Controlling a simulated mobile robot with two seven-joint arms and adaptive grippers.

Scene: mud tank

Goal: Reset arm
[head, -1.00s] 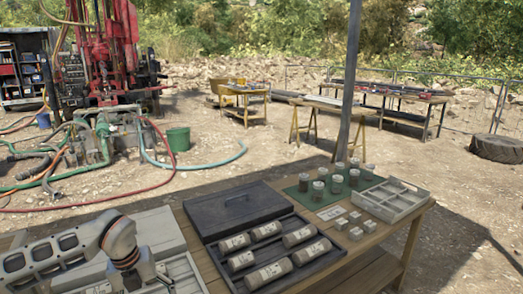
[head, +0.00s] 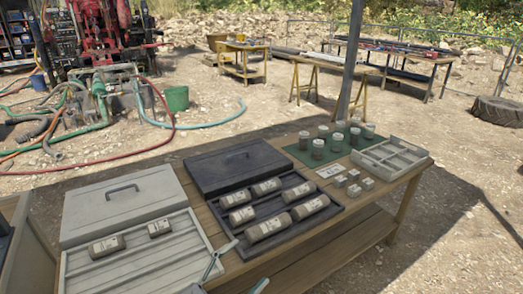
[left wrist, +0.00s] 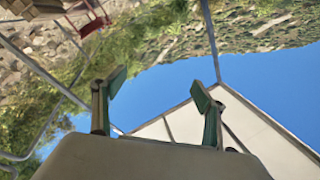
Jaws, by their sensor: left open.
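My left gripper (head: 240,270) shows at the bottom edge of the head view. Its two pale fingers are spread apart in front of the grey core tray (head: 140,268). In the left wrist view, the same gripper (left wrist: 160,89) has both green-padded fingertips wide apart. Only sky and background show between them, with nothing held. Most of my left arm is outside the head view. My right gripper is not in view.
The wooden table (head: 300,262) bears a grey lid (head: 120,213), a black lid (head: 238,172), a dark tray (head: 330,208) with several cores, jars (head: 318,149) on a green mat, and a divided tray (head: 392,155). A post (head: 351,70) rises behind.

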